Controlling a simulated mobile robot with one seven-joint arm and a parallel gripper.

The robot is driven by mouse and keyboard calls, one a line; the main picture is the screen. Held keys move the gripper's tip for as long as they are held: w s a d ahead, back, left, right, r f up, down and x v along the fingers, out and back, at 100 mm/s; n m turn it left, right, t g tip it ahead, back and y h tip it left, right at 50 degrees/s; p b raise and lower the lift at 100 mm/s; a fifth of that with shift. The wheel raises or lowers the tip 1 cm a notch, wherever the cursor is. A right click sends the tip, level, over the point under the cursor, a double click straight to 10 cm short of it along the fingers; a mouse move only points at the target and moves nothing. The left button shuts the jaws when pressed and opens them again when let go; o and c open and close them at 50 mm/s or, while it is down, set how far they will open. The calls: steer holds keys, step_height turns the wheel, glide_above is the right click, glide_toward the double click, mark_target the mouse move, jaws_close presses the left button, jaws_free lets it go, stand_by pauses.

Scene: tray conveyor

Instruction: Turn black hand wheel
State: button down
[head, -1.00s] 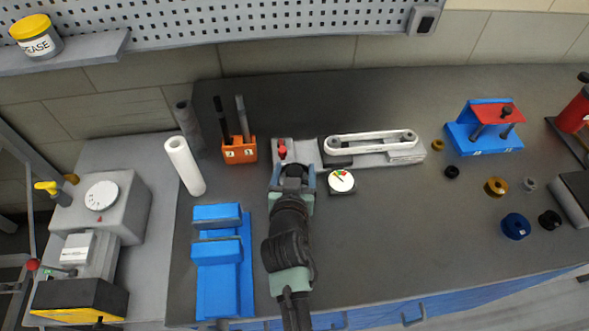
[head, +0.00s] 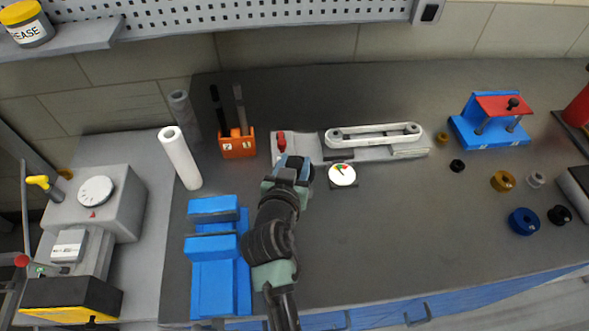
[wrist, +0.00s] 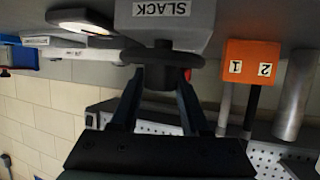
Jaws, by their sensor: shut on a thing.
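The black hand wheel (wrist: 160,57) shows in the wrist view as a dark disc with a hub, on the face of a grey block labelled SLACK (wrist: 165,25). My gripper (wrist: 159,80) is shut on the wheel's hub, one finger on each side. In the head view my gripper (head: 290,168) is at the left end of the belt unit (head: 405,152) and mostly hides the wheel. The white looped belt (head: 372,130) runs along the unit. A red knob (head: 281,140) stands on the left block.
A round dial gauge (head: 342,175) sits close to the right of my gripper. An orange holder (head: 238,149) with rods, a white roll (head: 180,158) and a blue fixture (head: 220,272) are to the left.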

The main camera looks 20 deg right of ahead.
steer(key=m+h+b, duration=0.1)
steer(key=g+h+b, duration=0.1)
steer(key=b, duration=0.1)
steer(key=shift+a+f+m, duration=0.1)
steer(key=shift+f+m, duration=0.2)
steer(key=shift+m, duration=0.1)
steer(key=shift+r+m+g+h+b, duration=0.25)
steer(key=shift+m+g+h+b, duration=0.05)
steer(key=shift+m+g+b, duration=0.25)
steer(key=shift+c, duration=1.9)
jaws_free()
steer(key=v, duration=1.3)
steer(key=shift+b, duration=0.35)
steer(key=shift+s, duration=0.1)
